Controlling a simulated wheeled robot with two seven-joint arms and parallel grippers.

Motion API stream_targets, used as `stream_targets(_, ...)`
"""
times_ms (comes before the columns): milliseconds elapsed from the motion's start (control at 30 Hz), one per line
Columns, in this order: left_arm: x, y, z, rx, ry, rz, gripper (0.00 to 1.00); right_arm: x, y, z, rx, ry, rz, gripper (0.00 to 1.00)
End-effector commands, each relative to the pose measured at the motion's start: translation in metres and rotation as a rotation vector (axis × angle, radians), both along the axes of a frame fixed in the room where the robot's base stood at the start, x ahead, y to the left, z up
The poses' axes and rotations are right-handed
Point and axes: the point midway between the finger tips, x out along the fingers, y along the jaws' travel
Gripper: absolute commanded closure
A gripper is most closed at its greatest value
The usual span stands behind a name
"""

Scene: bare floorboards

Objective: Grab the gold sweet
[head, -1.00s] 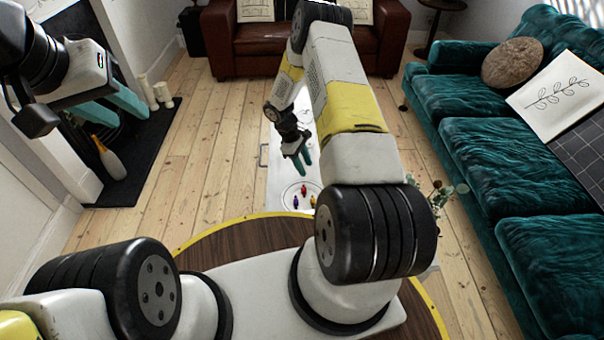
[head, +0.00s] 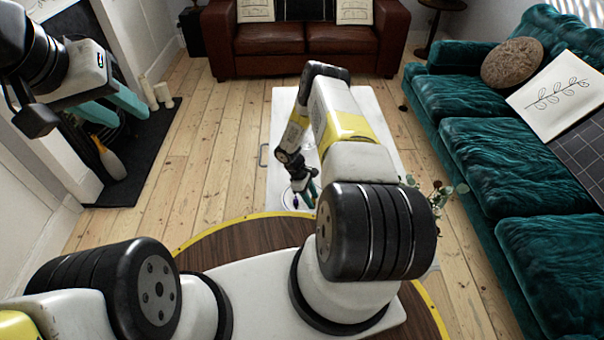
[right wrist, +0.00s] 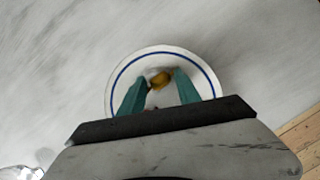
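The gold sweet (right wrist: 161,82) lies on a white plate with a blue ring (right wrist: 203,67), seen in the right wrist view. My right gripper (right wrist: 164,78) is over the plate, its teal fingers apart on either side of the sweet; I cannot tell whether they touch it. In the head view my right gripper (head: 309,192) is low at the plate (head: 289,204) and hides most of it. A small dark bluish sweet (head: 295,200) shows beside the fingers. My left gripper (head: 118,103) is open and empty, raised at the left, far from the plate.
The plate is on a long white table (head: 385,120) with bare surface around it. A green sofa (head: 480,165) stands on the right and a brown leather sofa (head: 290,45) at the back. A glass object (right wrist: 22,172) shows at the wrist view's lower left.

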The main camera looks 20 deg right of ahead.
Motion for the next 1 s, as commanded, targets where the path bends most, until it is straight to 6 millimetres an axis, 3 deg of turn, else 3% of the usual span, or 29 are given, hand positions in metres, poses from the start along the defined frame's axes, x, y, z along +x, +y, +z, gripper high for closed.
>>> stream_targets(200,0.000,0.000,0.000,0.000,0.000,0.000,0.64,0.000,0.000,-0.001,0.000,-0.001,0.000,0.61)
stream_targets(400,0.000,0.000,0.000,0.000,0.000,0.000,0.64,0.000,0.000,0.000,-0.001,-0.001,0.000,0.98)
stream_targets(433,0.000,0.000,0.000,0.000,0.000,0.000,0.64,0.000,0.000,0.000,-0.001,-0.001,0.000,1.00)
stream_targets(833,0.000,0.000,0.000,0.000,0.000,0.000,0.64,0.000,0.000,0.001,0.000,0.000,0.001,1.00)
stream_targets(1000,0.000,0.000,0.000,0.000,0.000,0.000,0.64,0.001,0.000,0.011,-0.001,-0.002,0.003,1.00)
